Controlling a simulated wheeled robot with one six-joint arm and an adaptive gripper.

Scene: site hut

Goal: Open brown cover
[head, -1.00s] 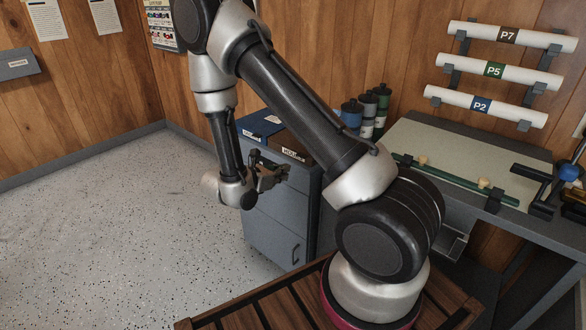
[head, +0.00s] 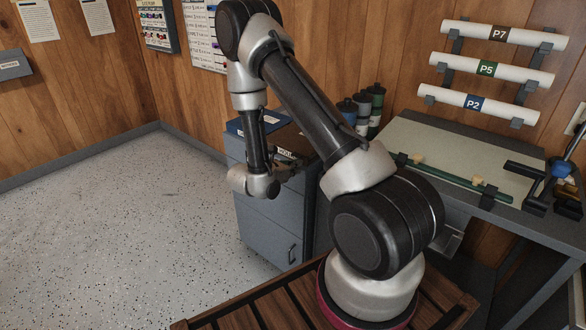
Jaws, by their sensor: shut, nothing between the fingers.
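The brown cover (head: 290,138) lies on top of the grey drawer cabinet, at the right of the blue cover. It looks closed and flat. A white label is on its front edge, partly hidden. My gripper (head: 288,160) is shut and empty, small in the view, at the cover's front edge and in front of the label. I cannot tell whether it touches the cover.
The blue cover (head: 252,122) is on the same cabinet (head: 265,205). Several canisters (head: 373,98) stand behind. A workbench (head: 440,150) with a green bar is at right, below wall-mounted rolls (head: 488,69). The floor (head: 120,230) at left is clear.

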